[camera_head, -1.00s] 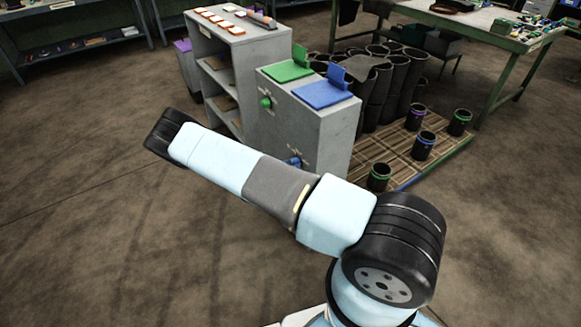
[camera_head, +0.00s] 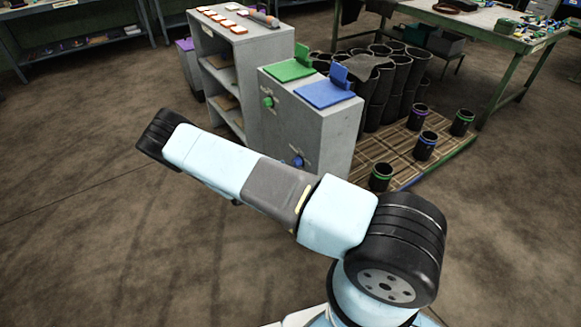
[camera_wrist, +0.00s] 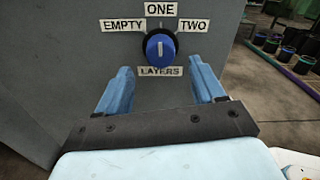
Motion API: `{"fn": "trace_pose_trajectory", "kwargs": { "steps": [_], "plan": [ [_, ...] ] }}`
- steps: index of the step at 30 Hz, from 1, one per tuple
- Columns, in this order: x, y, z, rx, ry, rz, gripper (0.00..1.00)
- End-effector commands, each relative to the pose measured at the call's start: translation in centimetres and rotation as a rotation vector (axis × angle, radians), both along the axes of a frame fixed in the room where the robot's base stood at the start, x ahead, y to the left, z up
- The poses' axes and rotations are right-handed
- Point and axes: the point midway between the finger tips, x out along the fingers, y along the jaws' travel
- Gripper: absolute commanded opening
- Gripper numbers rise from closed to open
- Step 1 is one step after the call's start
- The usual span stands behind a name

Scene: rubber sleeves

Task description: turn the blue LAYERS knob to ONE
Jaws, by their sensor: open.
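The blue LAYERS knob (camera_wrist: 153,41) is on the grey cabinet's front (camera_head: 330,135), centred ahead of my gripper (camera_wrist: 160,66) in the wrist view. A short white mark on its face looks nearly upright, below the ONE label (camera_wrist: 161,9). The EMPTY label (camera_wrist: 123,25) is at its left, the TWO label (camera_wrist: 194,25) at its right and the LAYERS label (camera_wrist: 160,71) beneath. My gripper is open, with its blue fingers spread to either side below the knob and nothing between them.
A green knob (camera_head: 267,102) sits higher on the same cabinet, with green (camera_head: 288,70) and blue (camera_head: 325,94) flaps on top. An open shelf (camera_head: 240,45) adjoins at left. Black sleeves (camera_head: 381,178) stand on a wooden pallet (camera_head: 400,150) at right. Floor at left is clear.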

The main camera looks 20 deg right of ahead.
Motion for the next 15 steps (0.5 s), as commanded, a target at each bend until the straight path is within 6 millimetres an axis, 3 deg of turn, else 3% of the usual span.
{"fn": "trace_pose_trajectory", "kwargs": {
  "steps": [6, 15],
  "plan": [
    [-1.3, 4.3, -0.1, 0.002, -0.001, 0.002, 0.68],
    [-2.6, 8.2, -0.1, 0.001, -0.001, 0.0, 0.68]
  ]
}}
